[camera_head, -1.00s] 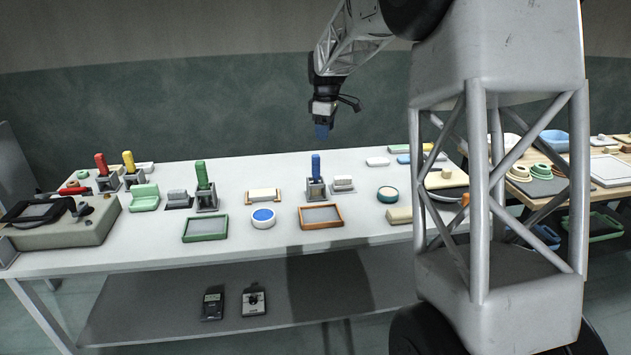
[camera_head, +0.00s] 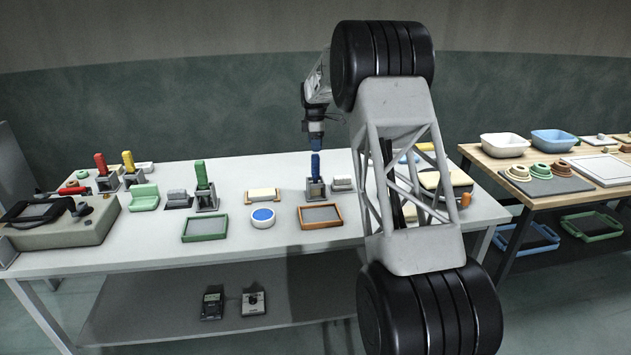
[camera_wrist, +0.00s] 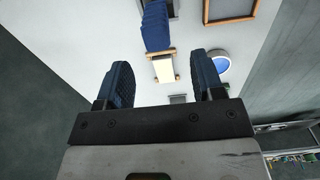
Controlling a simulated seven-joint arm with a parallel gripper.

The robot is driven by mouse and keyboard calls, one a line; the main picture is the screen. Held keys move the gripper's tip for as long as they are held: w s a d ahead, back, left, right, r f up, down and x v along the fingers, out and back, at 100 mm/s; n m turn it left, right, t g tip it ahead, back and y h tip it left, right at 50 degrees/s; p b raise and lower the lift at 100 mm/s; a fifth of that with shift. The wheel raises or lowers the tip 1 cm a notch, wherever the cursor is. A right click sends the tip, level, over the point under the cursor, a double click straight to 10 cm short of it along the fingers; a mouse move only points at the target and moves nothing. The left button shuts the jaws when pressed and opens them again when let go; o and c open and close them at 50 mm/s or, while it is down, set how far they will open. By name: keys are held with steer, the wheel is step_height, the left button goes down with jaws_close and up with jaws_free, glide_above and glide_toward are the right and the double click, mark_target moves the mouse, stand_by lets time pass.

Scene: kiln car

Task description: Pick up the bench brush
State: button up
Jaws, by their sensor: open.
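A blue upright handle (camera_head: 315,166) stands in a grey block holder on the white bench. Similar green (camera_head: 201,174), yellow (camera_head: 128,161) and red (camera_head: 100,164) handles stand in holders to its left. I cannot tell from the frames which item is the bench brush. My gripper (camera_head: 316,143) hangs just above the blue handle, with nothing held. In the wrist view my gripper (camera_wrist: 160,82) has its two blue pads wide apart. The ribbed blue handle (camera_wrist: 156,27) shows there beyond the pads, near the top edge.
A wood-framed tray (camera_head: 320,224), a white dish with blue inside (camera_head: 263,224) and a cream bar on wooden supports (camera_head: 262,195) lie around the blue handle's holder. A green-framed tray (camera_head: 205,240) is farther left. A wooden table (camera_head: 480,160) with basins stands at right.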

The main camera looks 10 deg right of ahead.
mark_target(316, 155)
steer(key=shift+w+f, duration=0.35)
steer(key=shift+f, duration=1.3)
steer(key=shift+s+d+f, duration=0.15)
steer(key=shift+f, duration=2.45)
steer(key=c, duration=1)
steer(key=shift+r, duration=0.1)
